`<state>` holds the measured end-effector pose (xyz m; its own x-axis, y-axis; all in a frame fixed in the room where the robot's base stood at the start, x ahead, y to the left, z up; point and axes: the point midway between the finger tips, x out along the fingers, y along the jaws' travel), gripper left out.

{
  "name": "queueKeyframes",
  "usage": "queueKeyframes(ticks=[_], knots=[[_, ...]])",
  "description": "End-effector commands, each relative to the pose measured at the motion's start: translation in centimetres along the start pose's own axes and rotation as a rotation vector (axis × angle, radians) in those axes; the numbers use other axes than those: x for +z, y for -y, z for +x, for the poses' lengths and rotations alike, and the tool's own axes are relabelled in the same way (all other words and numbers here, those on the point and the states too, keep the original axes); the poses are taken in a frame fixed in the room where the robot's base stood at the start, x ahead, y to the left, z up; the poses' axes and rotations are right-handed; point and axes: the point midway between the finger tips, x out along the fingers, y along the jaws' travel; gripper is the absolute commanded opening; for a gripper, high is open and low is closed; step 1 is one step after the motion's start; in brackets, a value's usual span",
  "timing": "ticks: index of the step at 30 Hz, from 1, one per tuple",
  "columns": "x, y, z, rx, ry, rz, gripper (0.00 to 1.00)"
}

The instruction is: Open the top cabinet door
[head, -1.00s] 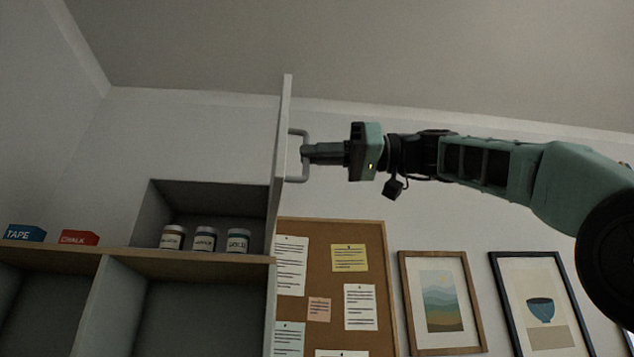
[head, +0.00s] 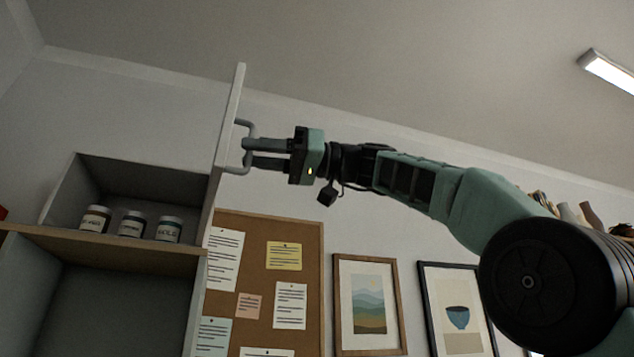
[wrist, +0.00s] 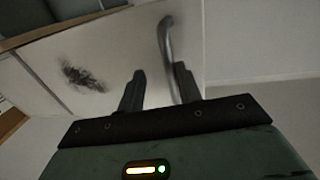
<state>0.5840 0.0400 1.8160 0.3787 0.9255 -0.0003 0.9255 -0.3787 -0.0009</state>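The top cabinet door (head: 228,122) stands swung out from the cabinet, seen nearly edge-on in the head view. Its grey U-shaped handle (head: 236,171) is on the side facing my arm. My gripper (head: 249,153) is at the handle with its two fingers spread apart. In the wrist view my gripper (wrist: 158,80) is open, and the handle (wrist: 166,42) runs close beside the right finger. I cannot tell whether they touch. The top compartment (head: 130,180) is exposed and holds three labelled jars (head: 131,223).
A wooden shelf board (head: 110,247) runs under the top compartment. A cork board (head: 265,228) with notes and framed pictures (head: 367,305) hang on the wall to the right. Space around my arm looks clear. A ceiling light (head: 608,72) is at upper right.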

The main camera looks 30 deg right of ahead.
Motion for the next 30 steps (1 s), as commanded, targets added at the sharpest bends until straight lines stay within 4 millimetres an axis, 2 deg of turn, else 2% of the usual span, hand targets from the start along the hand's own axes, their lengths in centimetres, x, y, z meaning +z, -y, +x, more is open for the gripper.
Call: queueKeyframes(ticks=[5,21,25,30], knots=[[0.2,-0.3,-2.3,0.009,0.001,0.001,0.32],[-0.1,0.0,-14.4,0.008,0.0,-0.001,0.32],[-0.1,0.0,-16.1,0.005,0.0,0.0,0.32],[0.0,0.1,-17.2,0.003,0.0,0.0,0.32]])
